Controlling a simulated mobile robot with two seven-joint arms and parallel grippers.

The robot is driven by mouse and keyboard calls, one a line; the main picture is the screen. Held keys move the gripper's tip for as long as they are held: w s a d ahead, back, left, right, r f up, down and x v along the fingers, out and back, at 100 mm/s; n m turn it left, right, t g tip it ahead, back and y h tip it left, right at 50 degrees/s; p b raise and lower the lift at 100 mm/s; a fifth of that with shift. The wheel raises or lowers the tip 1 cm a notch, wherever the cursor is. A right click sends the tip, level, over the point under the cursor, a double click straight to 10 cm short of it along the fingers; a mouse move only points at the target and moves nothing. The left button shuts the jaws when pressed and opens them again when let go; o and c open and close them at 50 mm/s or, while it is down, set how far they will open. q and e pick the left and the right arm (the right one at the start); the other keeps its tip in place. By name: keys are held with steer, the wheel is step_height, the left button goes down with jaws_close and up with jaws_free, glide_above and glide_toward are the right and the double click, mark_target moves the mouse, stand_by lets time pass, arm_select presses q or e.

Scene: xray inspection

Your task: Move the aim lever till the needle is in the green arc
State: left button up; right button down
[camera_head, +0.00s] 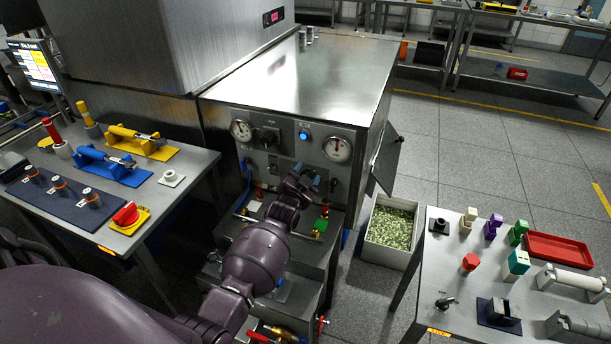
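Two round white dials sit on the front of the steel cabinet: a left dial (240,130) and a right dial (336,148). The right dial shows a dark and reddish needle or mark near its middle. No green arc can be made out at this size. My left gripper (316,183) is in front of the cabinet's lower front, below and left of the right dial. The dark purple arm hides part of the panel. Its fingers are small and dark, so their opening is unclear. I cannot tell which handle is the aim lever. My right gripper is out of view.
The left table (190,160) holds yellow and blue levers, several knobs and a red button (126,213). The right table (408,292) holds coloured blocks, a red tray (557,250) and a small black lever (445,301). A pellet-filled bin (390,228) stands between cabinet and right table.

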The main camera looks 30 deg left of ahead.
arm_select(q)
steer(key=shift+s, duration=0.1)
steer(key=p+v, duration=0.2)
steer(key=v, duration=0.8)
steer(key=shift+s, duration=0.3)
steer(key=shift+d, duration=0.15)
